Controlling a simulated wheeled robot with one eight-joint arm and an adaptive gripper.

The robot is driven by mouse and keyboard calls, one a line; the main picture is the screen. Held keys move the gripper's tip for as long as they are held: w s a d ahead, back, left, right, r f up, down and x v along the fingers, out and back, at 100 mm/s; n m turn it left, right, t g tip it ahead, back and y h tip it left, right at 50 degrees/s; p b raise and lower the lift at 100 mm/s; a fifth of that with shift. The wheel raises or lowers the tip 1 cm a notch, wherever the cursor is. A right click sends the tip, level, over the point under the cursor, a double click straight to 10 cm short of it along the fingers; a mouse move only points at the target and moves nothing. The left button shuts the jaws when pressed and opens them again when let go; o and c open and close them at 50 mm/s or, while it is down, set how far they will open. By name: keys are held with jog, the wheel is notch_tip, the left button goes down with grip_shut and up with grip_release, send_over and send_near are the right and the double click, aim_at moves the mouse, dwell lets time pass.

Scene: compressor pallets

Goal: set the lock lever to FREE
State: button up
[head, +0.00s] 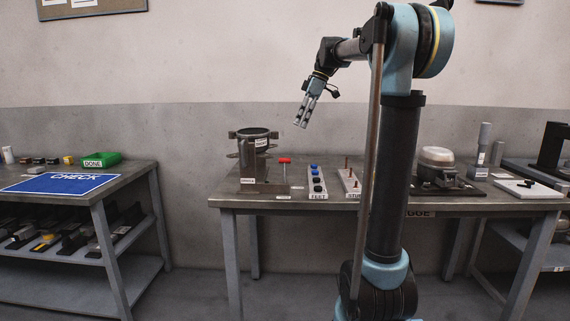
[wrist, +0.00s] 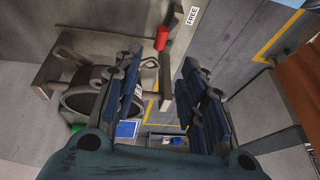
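The lock lever has a red handle (head: 284,160) and stands on the bench to the right of a dark round fixture (head: 254,142). In the wrist view the red handle (wrist: 165,39) is at the top centre, with a white FREE label (wrist: 192,15) to its right. I cannot tell which setting the lever is in. My gripper (head: 301,123) hangs tilted in the air above the bench, up and to the right of the lever and apart from it. In the wrist view my gripper (wrist: 160,68) is open, its blue fingers apart with nothing held between them.
On the bench (head: 235,199), a block with several buttons (head: 317,182) and a plate with pegs (head: 350,182) stand right of the lever. A compressor (head: 437,165) is farther right. A left table (head: 130,178) holds a green DONE bin (head: 101,160) and a blue CHECK mat (head: 60,184).

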aim_at(284, 159)
jog(key=x, duration=1.7)
jog(key=shift+a, duration=0.1)
jog(key=shift+c, duration=0.3)
